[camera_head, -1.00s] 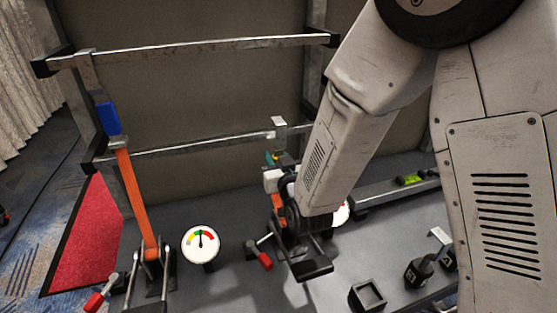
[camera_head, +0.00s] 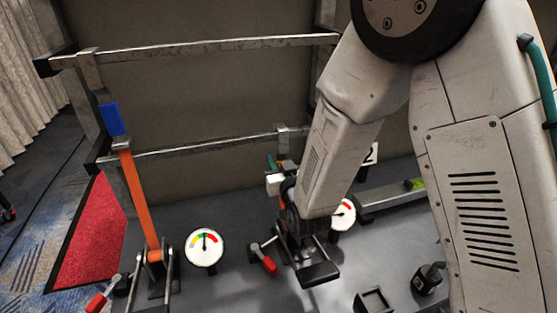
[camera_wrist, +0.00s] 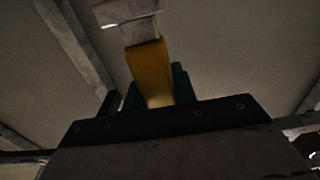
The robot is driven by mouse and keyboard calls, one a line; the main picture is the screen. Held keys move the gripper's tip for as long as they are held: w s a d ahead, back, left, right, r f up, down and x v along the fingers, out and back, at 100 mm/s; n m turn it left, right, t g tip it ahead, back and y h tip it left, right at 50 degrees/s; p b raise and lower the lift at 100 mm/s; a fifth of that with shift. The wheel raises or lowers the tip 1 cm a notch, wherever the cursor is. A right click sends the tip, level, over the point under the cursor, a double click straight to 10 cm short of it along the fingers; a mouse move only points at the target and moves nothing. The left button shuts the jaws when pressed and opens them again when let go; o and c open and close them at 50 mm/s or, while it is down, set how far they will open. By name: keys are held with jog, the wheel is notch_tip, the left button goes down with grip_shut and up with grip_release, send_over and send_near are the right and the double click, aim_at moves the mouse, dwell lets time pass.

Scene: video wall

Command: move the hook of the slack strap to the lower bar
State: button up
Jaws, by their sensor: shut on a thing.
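The held metal hook (camera_head: 288,138) is at the right part of the lower bar (camera_head: 205,147), its top level with the bar. Whether it bears on the bar I cannot tell. My gripper (camera_head: 279,166) is just below, mostly hidden behind my forearm. In the wrist view my green-fingered gripper (camera_wrist: 153,92) is shut on the hook's yellow grip (camera_wrist: 150,68), with the metal hook (camera_wrist: 130,28) above. This hook's strap is mostly hidden. Another orange strap (camera_head: 139,203), with a blue grip (camera_head: 112,119), runs straight from the upper bar (camera_head: 215,45) to a ratchet.
A left gauge (camera_head: 204,247) and a partly hidden right gauge (camera_head: 344,213) stand on the grey deck. A red-handled lever (camera_head: 268,264) is near my arm. A black open box (camera_head: 373,300) is at the front right. A red mat (camera_head: 92,235) lies at left.

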jog(key=o, duration=1)
jog(key=v, duration=0.7)
jog(key=s+d+r+m+g+h, duration=0.1)
jog(key=s+d+r+g, duration=0.1)
jog(key=d+r+g, duration=0.3)
jog(key=s+d+r+m+g+h, duration=0.1)
jog(key=s+d+r+g+h, duration=0.15)
jog(key=d, duration=0.45)
jog(key=s+d+r+g, duration=0.2)
jog(key=s+d+g, duration=0.1)
jog(key=s, duration=0.5)
jog(key=s+d+r+g+h, duration=0.1)
jog(key=s+d, duration=0.3)
jog(key=s, duration=0.4)
jog(key=s+d+r+m+g, duration=0.1)
jog(key=s+d+r+g, duration=0.2)
jog(key=s, duration=0.5)
jog(key=shift+s+d+r+g, duration=0.2)
jog(key=shift+d+r+g, duration=0.1)
jog(key=shift+d+g, duration=0.45)
